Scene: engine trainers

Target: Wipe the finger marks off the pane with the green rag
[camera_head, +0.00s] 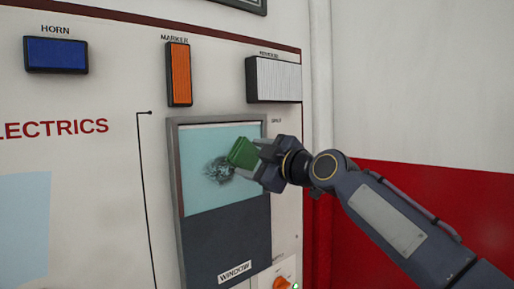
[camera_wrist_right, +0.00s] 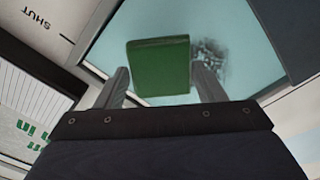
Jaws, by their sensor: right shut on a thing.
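The pane (camera_head: 205,192) is a light blue sheet in a grey frame on the panel, with a dark lower part labelled WINDOW. Dark finger marks (camera_head: 219,171) show as a smudge on it, left of the rag. My right gripper (camera_head: 257,158) is shut on the green rag (camera_head: 243,152), a folded block, at the right side of the pane. In the right wrist view the rag (camera_wrist_right: 158,66) sits between the fingers, with the marks (camera_wrist_right: 207,62) beside it on the right. I cannot tell whether the rag touches the pane. My left gripper is not in view.
Above the pane are an orange MARKER lamp (camera_head: 179,74), a blue HORN block (camera_head: 56,55) and a white ribbed block (camera_head: 274,79). An orange switch (camera_head: 281,283) is below right of the frame. A red and white wall (camera_head: 420,90) stands to the right.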

